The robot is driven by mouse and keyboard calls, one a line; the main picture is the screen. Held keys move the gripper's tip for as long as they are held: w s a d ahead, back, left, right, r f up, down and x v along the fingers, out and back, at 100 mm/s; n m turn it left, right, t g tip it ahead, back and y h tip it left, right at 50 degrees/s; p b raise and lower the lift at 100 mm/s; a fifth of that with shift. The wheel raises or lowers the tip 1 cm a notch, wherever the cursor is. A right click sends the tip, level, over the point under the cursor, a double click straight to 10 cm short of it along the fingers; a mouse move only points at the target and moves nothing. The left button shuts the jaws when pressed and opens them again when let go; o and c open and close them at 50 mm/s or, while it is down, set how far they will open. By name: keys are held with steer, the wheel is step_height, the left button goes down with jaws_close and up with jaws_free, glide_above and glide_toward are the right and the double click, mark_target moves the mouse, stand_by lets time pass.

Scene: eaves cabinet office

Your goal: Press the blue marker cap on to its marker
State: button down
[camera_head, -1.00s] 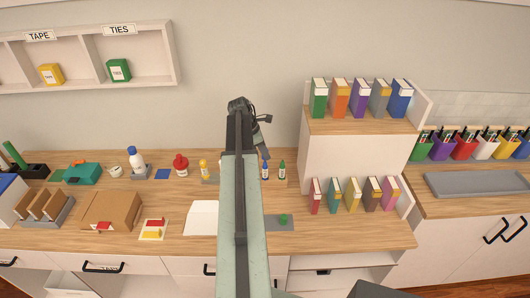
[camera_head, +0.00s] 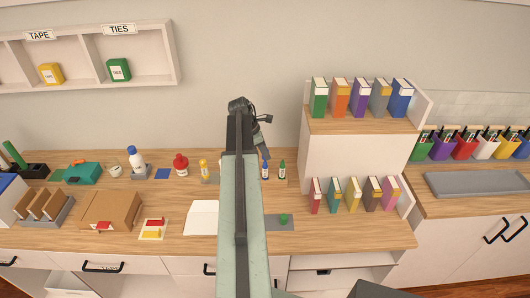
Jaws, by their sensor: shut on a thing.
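The blue marker (camera_head: 265,170) stands upright at the back of the wooden desk, just right of my arm. Its upper end shows blue. My gripper (camera_head: 263,153) points down right above the blue marker, mostly hidden behind my own arm. It is shut on the blue marker cap at the marker's top; the jaws and cap are too small and covered to show whether the cap is fully seated.
A green marker (camera_head: 282,170) stands close to the right. A green cap (camera_head: 283,218) lies on a grey mat (camera_head: 275,228) in front. A white shelf box (camera_head: 338,156) rises at right.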

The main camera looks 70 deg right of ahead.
steer(key=shift+f+b, duration=2.1)
steer(key=shift+f, duration=0.05)
steer(key=c, duration=1.1)
jaws_free()
steer(key=p+v, duration=0.7)
steer(key=shift+w+a+r, duration=0.1)
steer(key=shift+w+r, duration=0.05)
steer(key=shift+r, duration=0.25)
